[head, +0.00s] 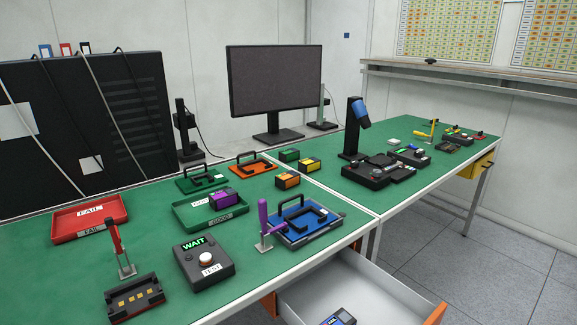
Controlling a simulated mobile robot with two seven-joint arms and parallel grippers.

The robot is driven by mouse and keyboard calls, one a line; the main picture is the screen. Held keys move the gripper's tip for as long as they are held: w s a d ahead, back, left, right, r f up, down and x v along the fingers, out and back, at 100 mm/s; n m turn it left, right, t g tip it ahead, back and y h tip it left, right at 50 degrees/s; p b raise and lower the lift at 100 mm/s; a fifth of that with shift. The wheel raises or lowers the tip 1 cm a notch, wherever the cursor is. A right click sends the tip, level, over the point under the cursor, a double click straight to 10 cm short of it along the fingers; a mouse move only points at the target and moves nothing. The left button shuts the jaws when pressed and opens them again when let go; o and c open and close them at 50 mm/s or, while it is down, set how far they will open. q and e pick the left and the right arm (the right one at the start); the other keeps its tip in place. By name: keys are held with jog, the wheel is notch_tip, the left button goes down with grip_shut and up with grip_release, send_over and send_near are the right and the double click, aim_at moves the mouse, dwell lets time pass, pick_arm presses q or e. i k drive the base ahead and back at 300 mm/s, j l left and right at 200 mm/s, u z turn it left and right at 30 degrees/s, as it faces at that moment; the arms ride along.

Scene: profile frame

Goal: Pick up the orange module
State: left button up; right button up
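A small block with an orange top and dark sides, the orange module (287,180), sits on the green table mat. It stands near the middle of the bench, in front of the yellow-topped module (310,165). A green-topped module (289,155) sits behind them. A purple module (223,198) lies in the green GOOD tray (187,217) to the left. Neither of my grippers is in view.
An orange plate with a black handle (238,168) lies left of the modules. A blue handled plate (327,228) and a purple-handled clamp (263,215) stand in front. A red FAIL tray (60,229) is at left. An open drawer (385,305) juts out below the front edge.

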aim_at(286, 180)
jog(key=z, duration=2.5)
jog(key=i+u, duration=0.15)
jog(key=i, duration=0.65)
jog(key=i+u, duration=0.4)
jog(key=i, duration=0.2)
jog(key=i+l+u, duration=0.15)
jog(key=i+u, duration=0.25)
jog(key=i, duration=0.2)
jog(key=i+u, duration=0.65)
jog(key=i+l+u, duration=0.1)
jog(key=i+u, duration=0.25)
jog(key=i+j+u, duration=0.1)
jog(key=i+u, duration=0.35)
jog(key=i, duration=0.15)
jog(key=i+l+u, duration=0.1)
jog(key=i+u, duration=0.3)
jog(key=i, duration=0.15)
jog(key=i+u, duration=0.15)
jog(key=u, duration=0.4)
